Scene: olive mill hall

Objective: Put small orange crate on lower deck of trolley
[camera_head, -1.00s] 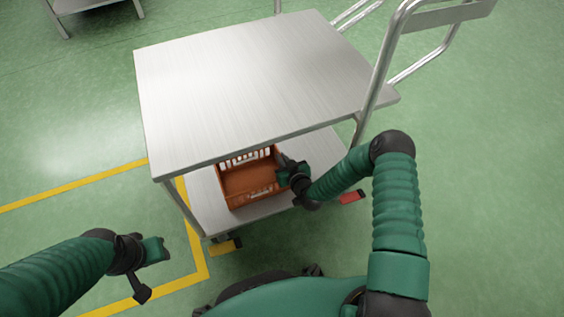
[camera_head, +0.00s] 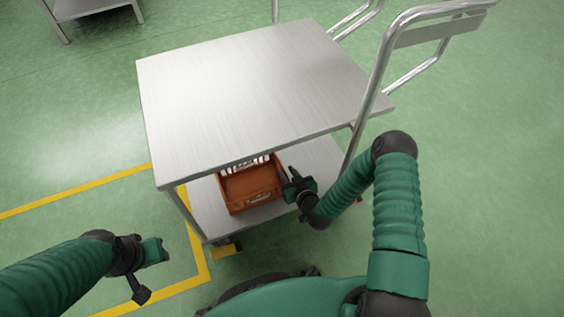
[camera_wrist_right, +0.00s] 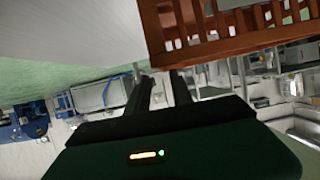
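The small orange crate (camera_head: 250,190) stands upright on the lower deck (camera_head: 207,208) of the trolley, near its front edge. Its back part is hidden under the upper deck (camera_head: 260,85). My right gripper (camera_head: 292,180) is just right of the crate, apart from it and empty. In the right wrist view the fingers (camera_wrist_right: 163,88) are spread with a gap between them, and the slatted crate wall (camera_wrist_right: 225,30) is above and to the right. My left gripper (camera_head: 155,252) hangs over the floor left of the trolley, away from the crate; its fingers are too unclear to judge.
The trolley's tubular handle (camera_head: 375,80) rises at the right, close to my right arm. A yellow floor line (camera_head: 75,190) runs at the left. Another metal table (camera_head: 90,8) stands at the far left. The green floor on the right is clear.

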